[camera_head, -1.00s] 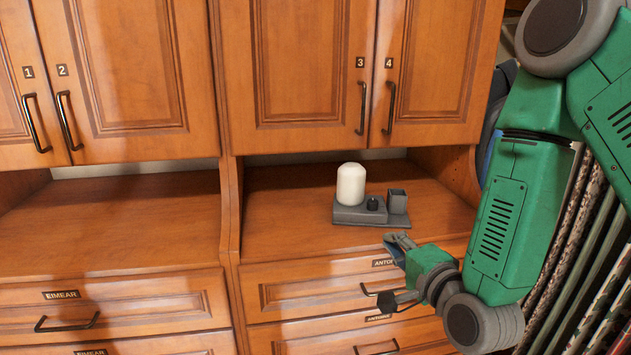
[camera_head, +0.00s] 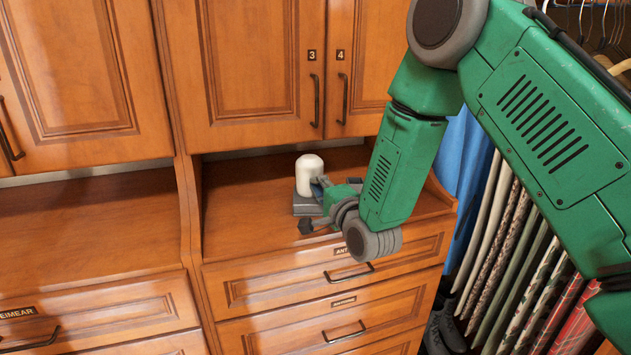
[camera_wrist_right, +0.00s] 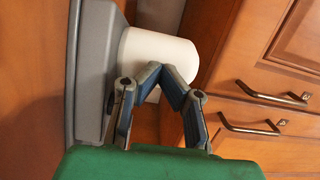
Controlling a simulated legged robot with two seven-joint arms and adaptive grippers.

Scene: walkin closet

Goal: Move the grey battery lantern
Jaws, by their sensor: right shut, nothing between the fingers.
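The grey battery lantern, with a white rounded shade (camera_head: 309,172) on a grey base (camera_head: 305,208), stands upright on the wooden counter below the upper cabinets. My right gripper (camera_head: 320,185) is at the lantern's right front side and hides part of the base and what sits beside the shade. In the right wrist view the white shade (camera_wrist_right: 150,48) and grey base (camera_wrist_right: 95,65) lie beyond my right gripper (camera_wrist_right: 168,75). Its fingers meet at the tips and are empty. The tips overlap the shade in the picture; I cannot tell if they touch. My left gripper is not in view.
Upper cabinet doors (camera_head: 245,65) hang above the counter and drawers (camera_head: 330,277) lie below it. An upright divider (camera_head: 189,215) separates the bays. The left counter (camera_head: 85,225) is clear. Hanging clothes (camera_head: 515,255) are at the right.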

